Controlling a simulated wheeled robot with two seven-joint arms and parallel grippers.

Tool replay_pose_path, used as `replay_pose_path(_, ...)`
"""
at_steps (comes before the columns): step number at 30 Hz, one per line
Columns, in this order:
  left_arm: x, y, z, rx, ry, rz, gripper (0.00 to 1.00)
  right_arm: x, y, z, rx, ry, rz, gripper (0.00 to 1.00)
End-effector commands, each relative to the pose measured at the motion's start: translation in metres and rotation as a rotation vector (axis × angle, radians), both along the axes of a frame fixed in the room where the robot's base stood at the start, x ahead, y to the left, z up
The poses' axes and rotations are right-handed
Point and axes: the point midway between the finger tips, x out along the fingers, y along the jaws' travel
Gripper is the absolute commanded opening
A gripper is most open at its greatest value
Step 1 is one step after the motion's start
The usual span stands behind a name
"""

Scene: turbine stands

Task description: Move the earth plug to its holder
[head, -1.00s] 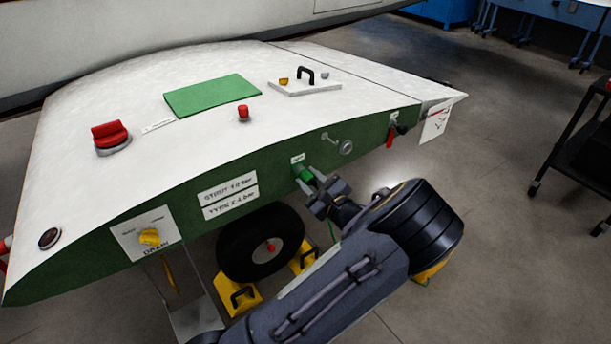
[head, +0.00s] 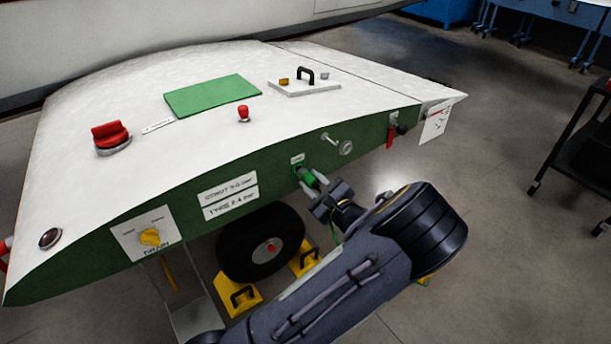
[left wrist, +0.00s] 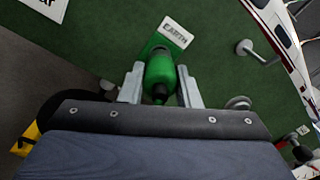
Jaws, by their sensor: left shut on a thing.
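The green earth plug (head: 309,177) is at the green side panel (head: 270,178) of the white stand, just below a small white label. In the left wrist view the plug (left wrist: 160,72) sits between the two grey fingers, beneath the label reading EARTH (left wrist: 175,33). My left gripper (head: 314,184) is shut on the plug, its fingers on either side of it. Whether the plug is still seated in its socket is hard to tell. The holder cannot be made out for certain; a metal peg (head: 329,139) stands out of the panel to the right. My right gripper is not seen.
A round metal fitting (head: 346,148) and a red-tagged part (head: 391,135) are further right on the panel. A yellow DRAIN knob (head: 149,237) is at left. A black wheel (head: 262,243) with yellow chocks (head: 239,294) stands below. A dark cart (head: 580,140) stands at far right.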

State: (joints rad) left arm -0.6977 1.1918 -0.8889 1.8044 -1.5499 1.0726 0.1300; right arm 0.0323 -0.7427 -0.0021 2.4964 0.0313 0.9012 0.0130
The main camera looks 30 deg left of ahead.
Motion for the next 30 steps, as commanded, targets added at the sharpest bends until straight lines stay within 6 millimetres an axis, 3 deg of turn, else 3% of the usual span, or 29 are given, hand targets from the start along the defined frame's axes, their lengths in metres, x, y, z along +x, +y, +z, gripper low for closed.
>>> replay_pose_path(20, -0.01, -0.025, 0.001, 0.001, -0.001, 0.0, 0.0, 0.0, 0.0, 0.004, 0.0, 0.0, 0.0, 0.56)
replay_pose_path(30, -0.012, -0.027, 0.001, 0.001, 0.0, -0.003, 0.0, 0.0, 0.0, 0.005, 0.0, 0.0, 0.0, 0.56)
